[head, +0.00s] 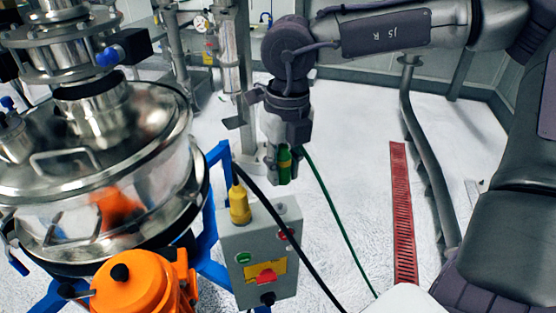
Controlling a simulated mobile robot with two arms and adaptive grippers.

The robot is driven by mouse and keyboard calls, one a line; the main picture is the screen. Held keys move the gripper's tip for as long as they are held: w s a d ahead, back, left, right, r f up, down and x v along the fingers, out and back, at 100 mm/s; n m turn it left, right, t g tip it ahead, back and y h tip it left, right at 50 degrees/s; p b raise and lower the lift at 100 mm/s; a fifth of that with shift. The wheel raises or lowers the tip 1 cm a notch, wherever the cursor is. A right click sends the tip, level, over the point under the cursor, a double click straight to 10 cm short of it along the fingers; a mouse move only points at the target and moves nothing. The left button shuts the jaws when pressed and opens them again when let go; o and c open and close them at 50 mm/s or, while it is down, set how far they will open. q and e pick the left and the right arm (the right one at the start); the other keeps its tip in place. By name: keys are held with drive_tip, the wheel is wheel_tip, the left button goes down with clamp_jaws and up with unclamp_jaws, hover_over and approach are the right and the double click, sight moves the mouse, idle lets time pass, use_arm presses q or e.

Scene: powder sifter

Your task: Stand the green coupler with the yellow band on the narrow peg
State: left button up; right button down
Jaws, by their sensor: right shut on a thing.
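The green coupler (284,161) is between the fingers of my right gripper (283,172), which is shut on it. A little yellow shows on the coupler; the fingers hide much of the rest. The gripper points down and holds the coupler above the back right of the grey control box (234,240). A short grey stub (281,207) stands on the box top below the gripper, apart from it; I cannot tell for certain that it is the narrow peg. My left gripper is not in view.
A yellow fitting (239,204) stands upright on the box's left. A black cable (290,252) crosses the box front. A green cable (338,228) runs down to the right. The steel sifter (100,165) and orange motor (140,285) fill the left.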

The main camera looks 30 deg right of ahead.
sight(279, 203)
drive_tip(key=shift+w+f, duration=0.15)
drive_tip(key=shift+f, duration=0.4)
drive_tip(key=f, duration=0.1)
drive_tip(key=b, duration=0.1)
drive_tip(key=f, duration=0.1)
drive_tip(key=shift+w+f+b, duration=0.25)
drive_tip(key=shift+f+b, duration=0.05)
drive_tip(key=shift+f, duration=0.4)
drive_tip(key=shift+f+b, duration=0.9)
drive_tip(key=shift+b, duration=0.25)
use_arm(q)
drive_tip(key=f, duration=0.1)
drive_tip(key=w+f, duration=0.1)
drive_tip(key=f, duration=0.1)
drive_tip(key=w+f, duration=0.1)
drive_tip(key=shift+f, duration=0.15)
use_arm(e)
drive_tip(key=shift+a, duration=0.1)
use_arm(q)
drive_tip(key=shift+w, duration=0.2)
